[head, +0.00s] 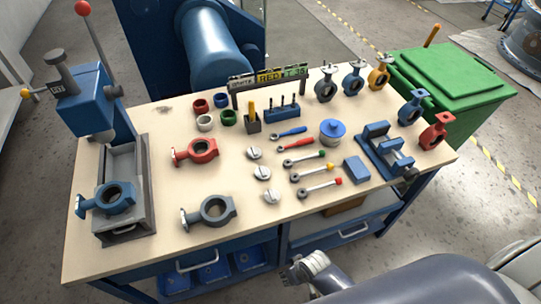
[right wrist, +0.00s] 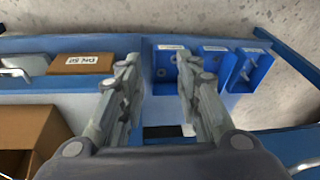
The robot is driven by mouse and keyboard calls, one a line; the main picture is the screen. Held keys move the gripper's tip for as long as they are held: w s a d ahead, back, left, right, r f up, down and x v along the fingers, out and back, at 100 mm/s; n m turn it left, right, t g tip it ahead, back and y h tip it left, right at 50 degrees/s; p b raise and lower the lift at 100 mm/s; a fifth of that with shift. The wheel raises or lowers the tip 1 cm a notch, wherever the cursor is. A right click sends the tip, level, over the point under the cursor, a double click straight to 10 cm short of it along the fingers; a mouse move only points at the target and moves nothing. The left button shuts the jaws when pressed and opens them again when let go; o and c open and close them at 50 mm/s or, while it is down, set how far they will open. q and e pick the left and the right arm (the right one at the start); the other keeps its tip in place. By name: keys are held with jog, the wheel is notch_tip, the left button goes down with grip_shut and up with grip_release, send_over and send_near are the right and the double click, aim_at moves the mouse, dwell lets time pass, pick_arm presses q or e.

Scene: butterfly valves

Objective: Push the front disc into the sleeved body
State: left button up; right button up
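Three small silver discs lie in a column mid-table in the head view: a back one (head: 254,152), a middle one (head: 262,173) and the front disc (head: 271,196). Three valve bodies lie flat: a red one (head: 206,146), a dark grey one (head: 229,207) and a blue one (head: 84,204) under the press at left. The bores look dark; I cannot tell for sure which body is sleeved. My right gripper (head: 300,268) is in front of the table's front edge, apart from the discs. In the right wrist view its fingers (right wrist: 158,64) are spread and empty. My left gripper is out of view.
A blue lever press (head: 85,98) stands at left. Upright valves line the back right. Blue bins (right wrist: 254,68) and a cardboard box (right wrist: 80,64) sit below.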

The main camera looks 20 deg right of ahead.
jog(key=w+a+r+n+y+p, duration=0.15)
jog(key=a+r, duration=0.25)
jog(key=r, duration=0.6)
jog(key=w+a+r+p, duration=0.3)
jog(key=a+r, duration=0.1)
jog(key=r, duration=0.7)
jog(key=w+a+r+n+y+p, duration=0.1)
jog(key=w+a+r+p, duration=0.2)
jog(key=r, duration=0.7)
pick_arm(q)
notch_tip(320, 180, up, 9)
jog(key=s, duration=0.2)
pick_arm(e)
jog(key=m+g+h+b, duration=0.2)
jog(key=m+h+b, duration=0.2)
jog(key=b, duration=0.2)
send_over(272, 194)
notch_tip(272, 194, down, 4)
jog(key=shift+f, duration=0.5)
pick_arm(q)
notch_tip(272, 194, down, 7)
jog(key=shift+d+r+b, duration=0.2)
jog(key=shift+b, duration=0.15)
pick_arm(e)
jog(key=shift+f, duration=1.15)
